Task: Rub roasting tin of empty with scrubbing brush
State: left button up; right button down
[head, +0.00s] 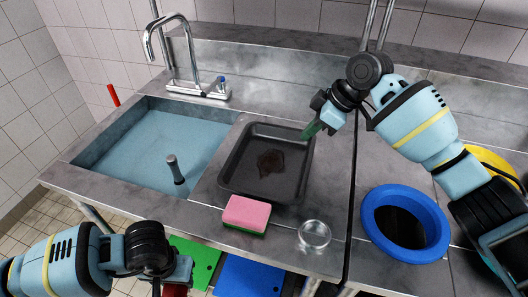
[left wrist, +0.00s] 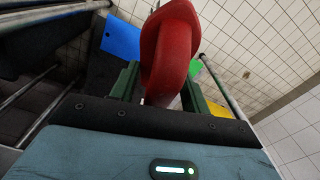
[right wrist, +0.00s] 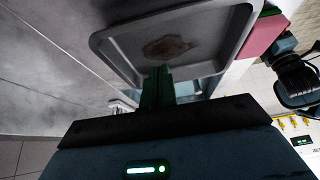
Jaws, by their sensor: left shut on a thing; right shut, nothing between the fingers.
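The roasting tin (head: 233,178) lies on the steel counter right of the sink, dark grey with a brown stain on its bottom. It also shows in the right wrist view (right wrist: 112,52), ahead of the fingers. My right gripper (head: 310,130) is shut and empty by the tin's right rim; contact cannot be told. My left gripper (head: 174,284) is low at the front, before the counter. In the left wrist view it is shut on a rounded red thing (left wrist: 168,50). I cannot tell whether that is the scrubbing brush; no bristles show.
A pink and green sponge (head: 246,212) and a clear glass dish (head: 314,235) sit in front of the tin. The sink (head: 125,150) holds bluish water, with a dark upright stub (head: 175,169). A blue-rimmed opening (head: 437,225) is at the right. Green and blue boards hang below.

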aim_at(294, 165)
pick_arm(q)
jog(key=shift+s, duration=0.1)
pick_arm(e)
jog(key=shift+s, duration=0.1)
